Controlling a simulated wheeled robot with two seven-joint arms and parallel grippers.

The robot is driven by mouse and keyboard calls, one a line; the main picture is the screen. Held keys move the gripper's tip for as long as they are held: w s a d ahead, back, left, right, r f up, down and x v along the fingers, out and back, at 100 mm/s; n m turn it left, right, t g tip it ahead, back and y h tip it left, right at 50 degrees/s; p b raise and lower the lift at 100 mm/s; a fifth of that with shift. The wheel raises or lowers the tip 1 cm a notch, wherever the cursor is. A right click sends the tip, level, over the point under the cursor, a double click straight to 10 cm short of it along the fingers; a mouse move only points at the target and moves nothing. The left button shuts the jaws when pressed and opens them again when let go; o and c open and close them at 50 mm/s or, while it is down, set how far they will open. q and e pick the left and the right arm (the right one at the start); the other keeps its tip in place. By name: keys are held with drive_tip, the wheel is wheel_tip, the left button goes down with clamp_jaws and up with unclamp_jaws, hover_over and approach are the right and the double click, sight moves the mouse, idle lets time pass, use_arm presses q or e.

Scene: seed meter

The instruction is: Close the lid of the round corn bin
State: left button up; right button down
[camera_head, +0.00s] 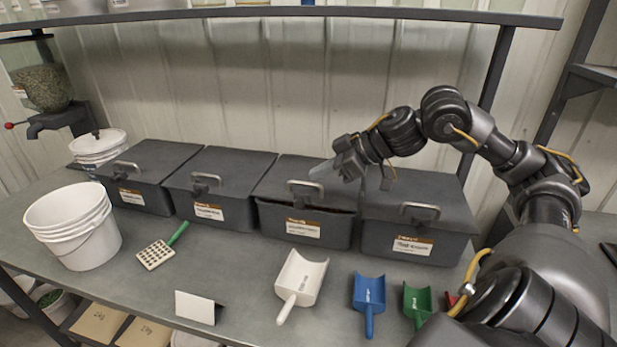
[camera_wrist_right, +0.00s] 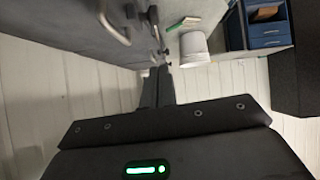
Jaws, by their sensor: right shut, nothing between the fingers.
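Several dark grey box-shaped bins with handled lids stand in a row on the bench. Their labels are too small to read, so I cannot tell by name which holds round corn. The third bin from the left (camera_head: 304,228) has its lid (camera_head: 290,176) slightly raised, with a dark gap along the front edge. The other lids look flush. My right gripper (camera_head: 324,171) is shut and empty, over the right part of that third lid; whether it touches cannot be told. In the right wrist view the gripper (camera_wrist_right: 158,85) shows near a metal handle (camera_wrist_right: 113,24). My left gripper is out of view.
White buckets (camera_head: 75,228) are stacked at left, with a lidded white tub (camera_head: 98,145) behind. A shelf (camera_head: 280,12) runs above.

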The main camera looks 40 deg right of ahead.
sight(300, 208)
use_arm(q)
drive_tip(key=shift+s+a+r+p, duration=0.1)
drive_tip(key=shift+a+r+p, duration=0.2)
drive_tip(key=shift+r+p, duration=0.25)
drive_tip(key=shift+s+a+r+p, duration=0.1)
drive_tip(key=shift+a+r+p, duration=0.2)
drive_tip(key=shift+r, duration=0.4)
use_arm(e)
wheel_tip(300, 208, down, 6)
drive_tip(key=w+a, duration=0.1)
drive_tip(key=w, duration=0.1)
drive_tip(key=shift+w+a+r, duration=0.15)
drive_tip(key=shift+w+a, duration=0.05)
drive_tip(key=shift+w, duration=0.1)
drive_tip(key=shift+n+t+h, duration=0.3)
drive_tip(key=shift+h, duration=0.1)
drive_tip(key=f+b, duration=0.3)
drive_tip(key=f, duration=0.1)
drive_tip(key=shift+s+a+f+b, duration=0.1)
drive_tip(key=shift+s+a+b, duration=0.15)
drive_tip(key=shift+a+b, duration=0.1)
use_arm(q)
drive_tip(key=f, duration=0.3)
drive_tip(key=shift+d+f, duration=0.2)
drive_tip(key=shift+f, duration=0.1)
use_arm(e)
drive_tip(key=shift+s+a, duration=0.1)
drive_tip(key=shift+s, duration=0.1)
drive_tip(key=shift+f, duration=0.1)
